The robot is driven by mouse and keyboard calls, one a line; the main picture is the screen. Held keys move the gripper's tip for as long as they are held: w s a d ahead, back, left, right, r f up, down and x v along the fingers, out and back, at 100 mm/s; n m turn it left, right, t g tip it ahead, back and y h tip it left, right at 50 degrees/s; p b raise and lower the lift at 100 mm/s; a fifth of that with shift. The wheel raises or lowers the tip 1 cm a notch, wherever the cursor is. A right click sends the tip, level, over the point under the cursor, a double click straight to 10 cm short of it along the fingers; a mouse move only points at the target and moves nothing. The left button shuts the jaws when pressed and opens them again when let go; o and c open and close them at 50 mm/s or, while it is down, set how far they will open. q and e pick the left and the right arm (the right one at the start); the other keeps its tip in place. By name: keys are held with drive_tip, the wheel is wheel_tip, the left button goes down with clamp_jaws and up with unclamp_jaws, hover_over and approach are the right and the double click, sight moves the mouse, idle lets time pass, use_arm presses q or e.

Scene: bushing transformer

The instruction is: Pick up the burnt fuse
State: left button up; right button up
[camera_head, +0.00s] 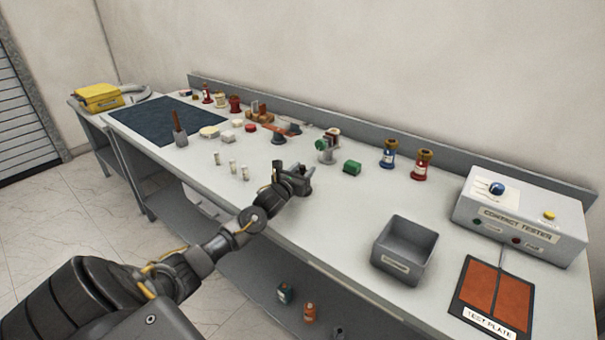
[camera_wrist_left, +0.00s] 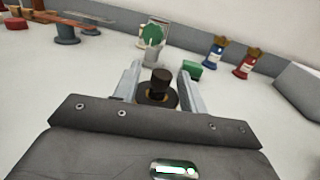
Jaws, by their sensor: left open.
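My left gripper (camera_head: 303,174) reaches over the white bench from the front. In the left wrist view its two fingers (camera_wrist_left: 161,82) are open. A short dark brown cylinder (camera_wrist_left: 161,80) with a dark round base and a gold-brown ring shows between the fingers, with space on both sides. It may be the burnt fuse, but I cannot tell for sure. In the head view it is mostly hidden by the gripper. Several small pale cylinders (camera_head: 232,166), which look like fuses, stand upright to the left of the gripper. My right gripper is out of view.
A grey open bin (camera_head: 386,257) stands to the right, near the contact tester (camera_head: 520,215) and test plate (camera_head: 495,298). Behind the gripper are a green block (camera_head: 352,167), a blue bushing (camera_head: 389,155) and a red bushing (camera_head: 422,165). A dark mat (camera_head: 155,119) lies far left.

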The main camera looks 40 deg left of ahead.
sight(302, 167)
use_arm(q)
drive_tip(key=shift+c, duration=0.4)
clamp_jaws()
drive_tip(key=shift+r+b, duration=0.35)
drive_tip(key=shift+r, duration=0.15)
wheel_tip(302, 167, up, 2)
drive_tip(key=shift+s+a+r+b, duration=0.1)
drive_tip(key=shift+r+b, duration=0.05)
drive_tip(key=shift+b, duration=0.4)
drive_tip(key=s+a+r+b, duration=0.3)
drive_tip(key=s+r, duration=0.6)
drive_tip(key=s, duration=0.4)
drive_tip(key=shift+a+r, duration=0.35)
drive_tip(key=shift+a, duration=0.1)
